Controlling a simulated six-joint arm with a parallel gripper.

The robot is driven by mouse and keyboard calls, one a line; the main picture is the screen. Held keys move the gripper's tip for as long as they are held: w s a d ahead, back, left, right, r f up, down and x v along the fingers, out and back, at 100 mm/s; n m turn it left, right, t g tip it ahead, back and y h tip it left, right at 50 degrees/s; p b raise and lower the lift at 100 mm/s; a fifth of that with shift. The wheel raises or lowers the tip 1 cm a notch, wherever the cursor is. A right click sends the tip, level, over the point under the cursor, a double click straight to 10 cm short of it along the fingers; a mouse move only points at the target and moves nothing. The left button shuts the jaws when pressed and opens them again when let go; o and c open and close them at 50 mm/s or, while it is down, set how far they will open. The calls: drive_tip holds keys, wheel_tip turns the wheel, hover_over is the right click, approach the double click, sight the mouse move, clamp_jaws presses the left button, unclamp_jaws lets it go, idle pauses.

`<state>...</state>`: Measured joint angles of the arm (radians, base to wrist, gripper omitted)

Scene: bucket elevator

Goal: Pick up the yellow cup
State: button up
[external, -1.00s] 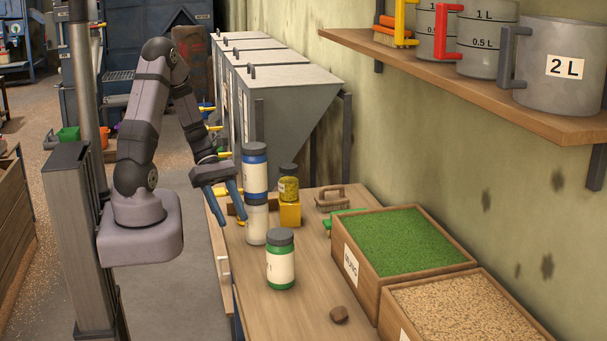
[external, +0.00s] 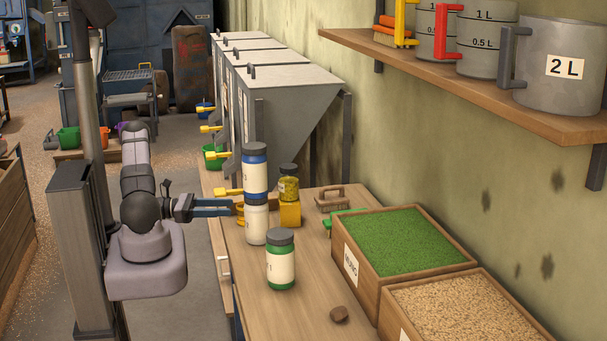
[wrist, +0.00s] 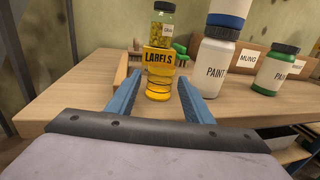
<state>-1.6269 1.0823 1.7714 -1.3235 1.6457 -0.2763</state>
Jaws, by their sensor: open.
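A small yellow cup-like thing with ringed sides (wrist: 159,90) stands on the workbench, between my gripper's fingers in the wrist view. In the external view only part of it (external: 240,210) shows, beside the white-and-blue paint jars. My gripper (external: 232,207) is open, its blue fingers level and pointing right at bench height. In the wrist view the fingers (wrist: 158,82) lie on either side of the yellow thing, with visible gaps. A yellow box marked LABELS (wrist: 160,58) is right behind it. On the shelf, a grey measuring cup has a yellow handle (external: 404,22).
A jar of yellow contents (external: 288,188) stands on the box. Stacked paint jars (external: 256,195) and a green-banded jar (external: 280,262) stand close to the fingers.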

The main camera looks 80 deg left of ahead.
sight(242, 206)
drive_tip(key=shift+r+p+x, duration=0.1)
drive_tip(key=shift+p+x, duration=0.65)
drive_tip(key=shift+x, duration=0.9)
drive_tip(key=shift+r+p+x, duration=0.15)
drive_tip(key=shift+p+x, duration=0.6)
drive_tip(key=shift+x, duration=0.9)
drive_tip(key=shift+w+d+f, duration=0.1)
drive_tip(key=shift+w+d, duration=0.05)
drive_tip(key=shift+w, duration=0.2)
drive_tip(key=c, duration=0.8)
